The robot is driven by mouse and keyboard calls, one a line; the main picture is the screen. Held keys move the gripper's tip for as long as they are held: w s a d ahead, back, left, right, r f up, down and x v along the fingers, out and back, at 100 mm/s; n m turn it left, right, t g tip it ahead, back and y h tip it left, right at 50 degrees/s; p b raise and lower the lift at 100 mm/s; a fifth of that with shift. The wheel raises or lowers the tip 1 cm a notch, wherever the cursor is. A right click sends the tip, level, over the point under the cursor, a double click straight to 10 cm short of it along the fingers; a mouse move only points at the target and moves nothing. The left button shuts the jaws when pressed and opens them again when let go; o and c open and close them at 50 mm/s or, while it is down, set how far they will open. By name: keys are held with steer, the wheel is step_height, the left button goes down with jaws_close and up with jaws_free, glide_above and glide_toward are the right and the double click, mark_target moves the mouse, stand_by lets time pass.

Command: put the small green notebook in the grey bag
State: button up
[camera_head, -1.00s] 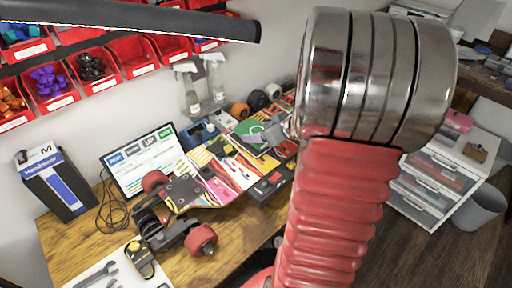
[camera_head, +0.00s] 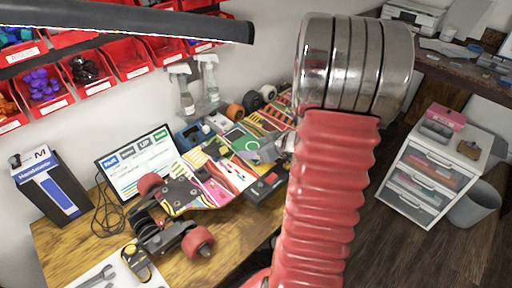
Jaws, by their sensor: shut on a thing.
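My gripper (camera_head: 268,152) is partly hidden behind my own arm, in front of the colourful skateboard deck on the workbench. Its grey fingers are shut on the small green notebook (camera_head: 238,140), a flat green piece with a round mark at their left. The notebook appears over the deck. I cannot tell its height above the deck. I cannot make out a grey bag in this view; my arm hides part of the scene.
Red bins (camera_head: 130,58) hang above. A white drawer unit (camera_head: 437,165) and grey wastebasket (camera_head: 476,204) stand on the floor at right.

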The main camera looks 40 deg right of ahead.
steer(key=shift+f, duration=0.1)
steer(key=o, duration=1.2)
steer(key=shift+c, duration=0.2)
steer(key=shift+s+r, duration=0.4)
steer(key=shift+r, duration=0.05)
steer(key=v, duration=1.1)
